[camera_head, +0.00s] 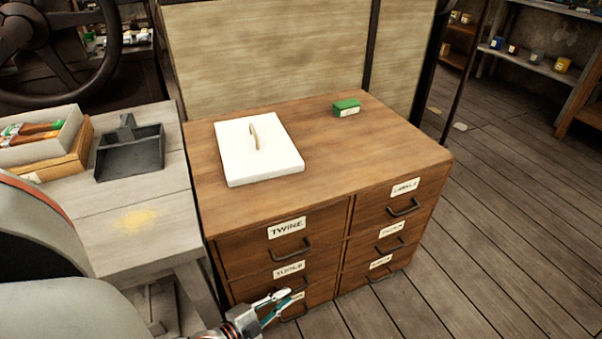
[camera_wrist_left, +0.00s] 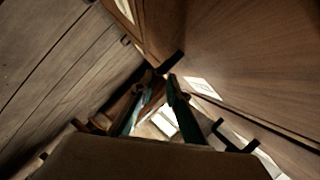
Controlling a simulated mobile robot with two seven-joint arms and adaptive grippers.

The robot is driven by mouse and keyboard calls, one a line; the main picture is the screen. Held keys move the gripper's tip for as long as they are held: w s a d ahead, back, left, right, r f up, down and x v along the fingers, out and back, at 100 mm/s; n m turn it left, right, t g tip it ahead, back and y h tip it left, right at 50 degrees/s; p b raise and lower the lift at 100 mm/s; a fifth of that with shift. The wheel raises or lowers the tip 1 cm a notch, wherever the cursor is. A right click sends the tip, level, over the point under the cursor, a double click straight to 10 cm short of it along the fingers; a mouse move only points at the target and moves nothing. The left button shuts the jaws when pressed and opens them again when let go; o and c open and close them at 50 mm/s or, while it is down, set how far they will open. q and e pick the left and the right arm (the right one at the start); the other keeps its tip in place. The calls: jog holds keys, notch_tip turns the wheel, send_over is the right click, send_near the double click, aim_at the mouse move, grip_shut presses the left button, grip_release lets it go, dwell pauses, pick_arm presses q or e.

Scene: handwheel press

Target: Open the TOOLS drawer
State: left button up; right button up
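The wooden cabinet (camera_head: 330,180) has two columns of drawers. The left column shows a TWINE label (camera_head: 287,227) on top. Below it is a small label (camera_head: 289,269) whose text I read only doubtfully as TOOLS. A lowest label shows only in part. In the left wrist view my left gripper's teal fingers (camera_wrist_left: 159,77) lean together, tips by a dark handle (camera_wrist_left: 172,64) beside a white label (camera_wrist_left: 203,87). Whether they grip it is unclear. My right gripper is not in view.
A white lidded board (camera_head: 255,165) and a green block (camera_head: 346,107) lie on the cabinet top. To the left, a workbench (camera_head: 150,225) holds a dark dustpan (camera_head: 129,152) and boxes. The wooden floor (camera_head: 490,240) right of the cabinet is clear.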

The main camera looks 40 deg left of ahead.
aim_at(294, 290)
pick_arm(q)
jog(key=x, duration=0.2)
jog(key=b+x, duration=0.1)
jog(key=shift+w+f, duration=0.3)
jog(key=shift+f, duration=0.1)
jog(key=shift+w, duration=0.6)
jog(key=shift+w+r, duration=0.1)
jog(key=shift+w, duration=0.1)
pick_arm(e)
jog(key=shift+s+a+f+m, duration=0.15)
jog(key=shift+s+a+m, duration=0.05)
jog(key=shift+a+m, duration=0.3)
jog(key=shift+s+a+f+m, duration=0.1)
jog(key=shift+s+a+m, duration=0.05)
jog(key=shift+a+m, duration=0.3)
pick_arm(q)
jog(key=shift+d, duration=0.1)
grip_shut()
